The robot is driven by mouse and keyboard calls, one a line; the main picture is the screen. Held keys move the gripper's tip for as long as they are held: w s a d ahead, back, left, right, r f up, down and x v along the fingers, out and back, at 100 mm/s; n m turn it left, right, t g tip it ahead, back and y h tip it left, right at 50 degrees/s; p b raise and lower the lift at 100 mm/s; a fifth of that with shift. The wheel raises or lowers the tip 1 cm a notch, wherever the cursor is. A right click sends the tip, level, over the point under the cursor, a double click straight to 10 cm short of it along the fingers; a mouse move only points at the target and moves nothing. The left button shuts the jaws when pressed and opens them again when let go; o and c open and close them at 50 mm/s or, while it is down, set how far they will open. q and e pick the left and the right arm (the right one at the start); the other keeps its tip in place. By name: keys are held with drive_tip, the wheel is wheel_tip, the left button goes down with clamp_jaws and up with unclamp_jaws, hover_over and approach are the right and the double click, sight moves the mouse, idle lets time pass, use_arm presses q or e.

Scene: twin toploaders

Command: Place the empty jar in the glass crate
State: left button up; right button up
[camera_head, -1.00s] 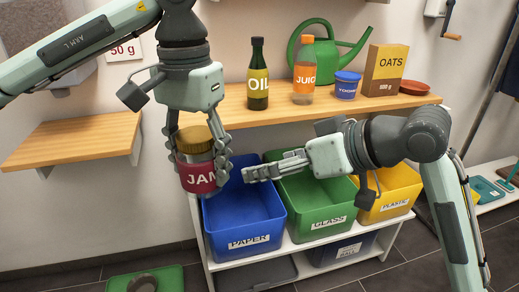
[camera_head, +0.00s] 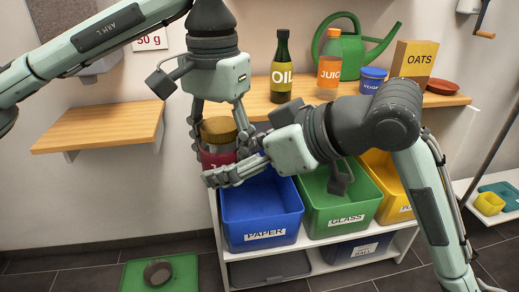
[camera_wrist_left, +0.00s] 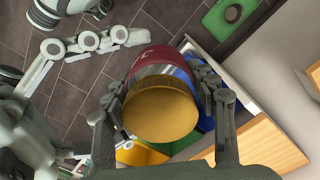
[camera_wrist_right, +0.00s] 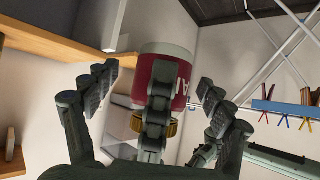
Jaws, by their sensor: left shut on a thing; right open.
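The jar, with a gold lid (camera_head: 217,127) and a red JAM label, is held upright above the blue paper crate's left side. My left gripper (camera_head: 222,142) is shut on it from above; the left wrist view shows the lid (camera_wrist_left: 160,108) between its fingers. My right gripper (camera_head: 225,176) is open beside the jar's lower part, partly covering it. In the right wrist view the red label (camera_wrist_right: 172,80) lies between its spread fingers; I cannot tell if they touch. The green glass crate (camera_head: 340,208) stands right of the paper crate; my right arm hides part of its opening.
The blue paper crate (camera_head: 262,218) and yellow plastic crate (camera_head: 388,185) flank the glass crate. Above, a wooden shelf (camera_head: 262,104) bears an oil bottle (camera_head: 281,75), a juice bottle (camera_head: 329,70), a yogurt tub (camera_head: 372,80) and an oats box (camera_head: 411,66).

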drive_tip(key=shift+x, duration=1.25)
drive_tip(key=shift+c, duration=0.3)
drive_tip(key=shift+w, duration=0.1)
drive_tip(key=c, duration=1.2)
use_arm(q)
drive_tip(key=o, duration=1.4)
drive_tip(key=shift+c, duration=0.2)
use_arm(e)
drive_tip(key=shift+c, duration=0.6)
use_arm(q)
drive_tip(key=shift+r, duration=0.1)
